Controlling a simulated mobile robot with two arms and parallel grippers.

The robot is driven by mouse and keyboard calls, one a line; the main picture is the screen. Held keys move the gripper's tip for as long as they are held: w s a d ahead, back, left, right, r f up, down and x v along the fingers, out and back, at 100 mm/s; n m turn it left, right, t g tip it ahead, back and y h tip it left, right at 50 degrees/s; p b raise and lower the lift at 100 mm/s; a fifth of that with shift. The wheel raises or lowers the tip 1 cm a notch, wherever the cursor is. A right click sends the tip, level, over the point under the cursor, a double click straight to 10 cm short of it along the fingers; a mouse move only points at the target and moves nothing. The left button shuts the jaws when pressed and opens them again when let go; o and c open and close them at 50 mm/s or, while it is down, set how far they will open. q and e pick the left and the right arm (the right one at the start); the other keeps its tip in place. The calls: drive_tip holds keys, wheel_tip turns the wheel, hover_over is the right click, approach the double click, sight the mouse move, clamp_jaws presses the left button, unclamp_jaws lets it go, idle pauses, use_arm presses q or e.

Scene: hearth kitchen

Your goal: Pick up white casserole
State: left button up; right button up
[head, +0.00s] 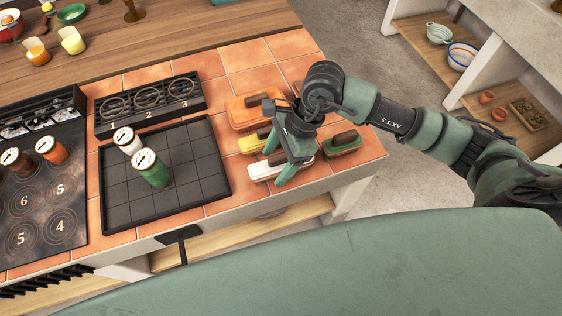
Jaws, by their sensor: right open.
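The white casserole (258,171) is a small oblong dish with a brown handle on its lid, near the front edge of the tiled counter. My right gripper (277,164) is open over its right part, fingers pointing down. The fingers partly cover the casserole and its handle. I cannot tell whether they touch it. My left gripper is not in view.
A yellow casserole (247,145) and an orange casserole (238,117) stand just behind; a green casserole (342,150) stands to the right. A black grid tray (200,190) at left holds a green jar (153,172) and a white jar (130,145).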

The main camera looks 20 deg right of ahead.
drive_tip(key=shift+a+f, duration=0.1)
drive_tip(key=shift+f, duration=0.2)
clamp_jaws()
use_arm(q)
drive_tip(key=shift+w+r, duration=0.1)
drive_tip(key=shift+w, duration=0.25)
use_arm(e)
drive_tip(key=shift+r, duration=0.15)
